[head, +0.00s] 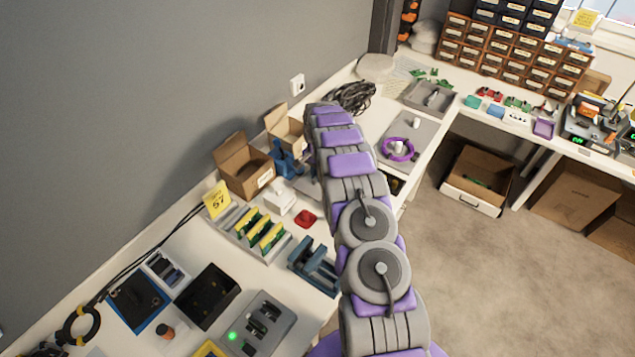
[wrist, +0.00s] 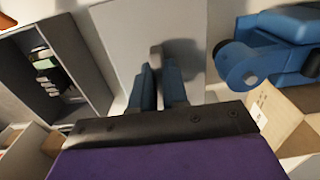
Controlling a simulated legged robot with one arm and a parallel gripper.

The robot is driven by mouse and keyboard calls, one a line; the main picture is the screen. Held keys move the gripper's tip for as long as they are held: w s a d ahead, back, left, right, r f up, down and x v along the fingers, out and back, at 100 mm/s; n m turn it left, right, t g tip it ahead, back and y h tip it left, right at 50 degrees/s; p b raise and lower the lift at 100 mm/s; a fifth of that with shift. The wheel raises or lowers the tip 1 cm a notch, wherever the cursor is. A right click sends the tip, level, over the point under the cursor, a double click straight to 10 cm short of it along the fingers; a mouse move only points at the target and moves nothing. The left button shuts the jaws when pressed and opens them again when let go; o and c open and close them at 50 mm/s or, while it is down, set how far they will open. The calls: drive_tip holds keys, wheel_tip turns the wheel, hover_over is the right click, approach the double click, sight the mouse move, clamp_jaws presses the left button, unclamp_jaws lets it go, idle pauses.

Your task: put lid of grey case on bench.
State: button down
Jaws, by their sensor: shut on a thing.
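In the wrist view my gripper (wrist: 159,78) has its two blue fingers close together, shut on a small upright grey tab of the lid (wrist: 128,28), a flat light grey plate. The grey case (wrist: 98,45) stands open to the left of the lid, with dark items inside. In the head view my own arm hides the gripper and most of what lies around it. I cannot tell whether the lid touches the bench beneath.
A blue clamp-like tool (wrist: 285,55) is close on the right in the wrist view, with an open cardboard box (wrist: 282,118) below it. In the head view the bench (head: 310,285) is crowded at the front left. A grey mat (head: 425,130) holds a purple ring (head: 386,151).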

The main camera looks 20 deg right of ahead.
wheel_tip(320, 180, down, 3)
drive_tip(key=shift+f+b, duration=0.2)
drive_tip(key=shift+b, duration=0.15)
drive_tip(key=shift+r, duration=0.1)
drive_tip(key=c, duration=1.1)
unclamp_jaws()
drive_tip(key=shift+c, duration=0.2)
